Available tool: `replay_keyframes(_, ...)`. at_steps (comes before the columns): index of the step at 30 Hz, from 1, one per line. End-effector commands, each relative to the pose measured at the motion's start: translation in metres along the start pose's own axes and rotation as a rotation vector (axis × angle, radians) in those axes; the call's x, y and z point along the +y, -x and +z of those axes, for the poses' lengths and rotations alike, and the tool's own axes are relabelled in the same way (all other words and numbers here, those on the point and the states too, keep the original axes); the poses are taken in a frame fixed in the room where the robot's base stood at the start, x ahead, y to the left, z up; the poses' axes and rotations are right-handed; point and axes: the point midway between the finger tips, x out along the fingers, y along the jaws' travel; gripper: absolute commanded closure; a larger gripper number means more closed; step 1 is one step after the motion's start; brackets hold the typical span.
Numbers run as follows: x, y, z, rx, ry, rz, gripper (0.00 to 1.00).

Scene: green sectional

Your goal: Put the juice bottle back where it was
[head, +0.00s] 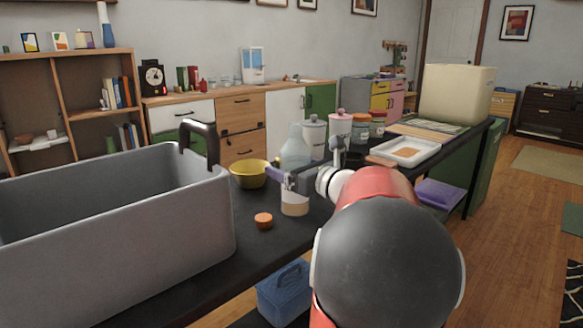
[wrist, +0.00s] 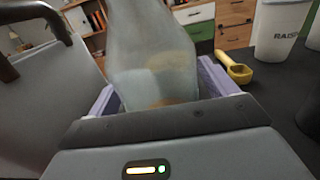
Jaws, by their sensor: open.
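The juice bottle (head: 296,150) is a clear, pale bottle with a cream lower part, upright on the dark counter beside the grey bin. My gripper (head: 289,180) is at the bottle's middle, its jaws open. In the wrist view the bottle (wrist: 155,50) rises between the two purple finger pads (wrist: 160,88), and its base is hidden by my gripper's body. I cannot tell whether either pad touches it.
A grey bin (head: 120,225) with a dark handle stands close on the left. Canisters (head: 339,127) and a white tray (head: 405,151) stand further back along the counter.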

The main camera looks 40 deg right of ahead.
Motion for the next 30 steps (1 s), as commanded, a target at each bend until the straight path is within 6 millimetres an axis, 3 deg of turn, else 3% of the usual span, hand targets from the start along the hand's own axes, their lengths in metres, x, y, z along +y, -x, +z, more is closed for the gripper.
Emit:
replay_keyframes(5,0.000,0.002,0.004,0.000,0.001,-0.001,0.15)
replay_keyframes(8,-0.001,0.016,0.003,0.000,0.003,-0.003,0.15)
replay_keyframes(21,-0.001,0.104,0.003,0.000,0.001,-0.003,0.15)
replay_keyframes(30,0.000,0.120,0.003,0.000,0.000,0.000,0.15)
